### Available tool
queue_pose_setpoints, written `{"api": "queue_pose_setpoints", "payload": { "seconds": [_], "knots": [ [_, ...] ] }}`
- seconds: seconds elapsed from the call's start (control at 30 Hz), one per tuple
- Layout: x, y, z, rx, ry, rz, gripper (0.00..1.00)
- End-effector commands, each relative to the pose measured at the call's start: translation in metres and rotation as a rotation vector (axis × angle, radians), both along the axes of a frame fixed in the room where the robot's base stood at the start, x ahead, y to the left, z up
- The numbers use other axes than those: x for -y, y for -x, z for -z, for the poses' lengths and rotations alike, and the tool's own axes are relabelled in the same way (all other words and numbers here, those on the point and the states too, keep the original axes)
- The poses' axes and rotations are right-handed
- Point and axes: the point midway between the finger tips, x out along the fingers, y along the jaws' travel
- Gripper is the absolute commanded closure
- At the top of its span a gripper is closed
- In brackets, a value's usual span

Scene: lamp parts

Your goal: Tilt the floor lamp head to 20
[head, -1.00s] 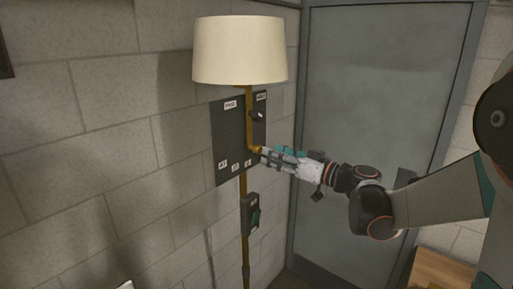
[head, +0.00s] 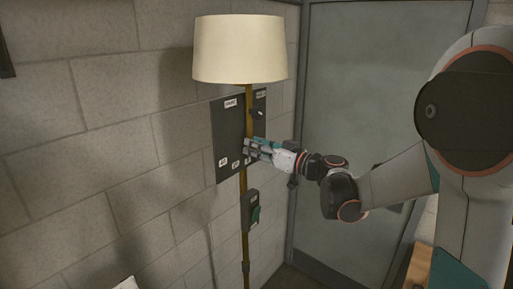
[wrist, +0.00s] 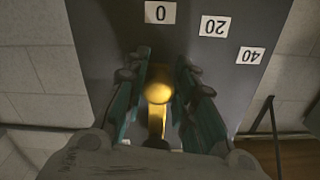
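The floor lamp has a cream shade (head: 240,48) on a brass pole (head: 244,215), in front of a dark panel (head: 229,125). In the head view, my gripper (head: 247,148) is at the lamp's joint and hides it. In the wrist view, my gripper (wrist: 161,84) is open, its two teal fingers on either side of a round brass knob (wrist: 158,92). A brass bar runs from the knob toward my palm. I cannot tell whether either finger touches it. The labels 0 (wrist: 160,12), 20 (wrist: 214,26) and 40 (wrist: 250,55) lie beyond the fingertips.
A small dark knob (head: 258,114) is on the panel above my gripper. A dark switch box (head: 251,210) with a green part is below it. A block wall (head: 100,150) is behind. A grey door (head: 365,100) stands to the right.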

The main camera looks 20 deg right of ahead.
Motion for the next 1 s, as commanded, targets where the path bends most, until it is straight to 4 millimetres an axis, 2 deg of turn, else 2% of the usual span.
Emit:
{"api": "queue_pose_setpoints", "payload": {
  "seconds": [0.23,0.6,0.97,1.0],
  "knots": [
    [-0.001,0.001,0.001,-0.016,-0.023,0.002,1.0],
    [-0.025,0.019,-0.005,-0.188,-0.26,0.003,1.0],
    [-0.026,0.02,-0.006,-0.207,-0.286,0.006,1.0],
    [-0.026,0.02,-0.006,-0.207,-0.286,0.006,0.71]
  ]
}}
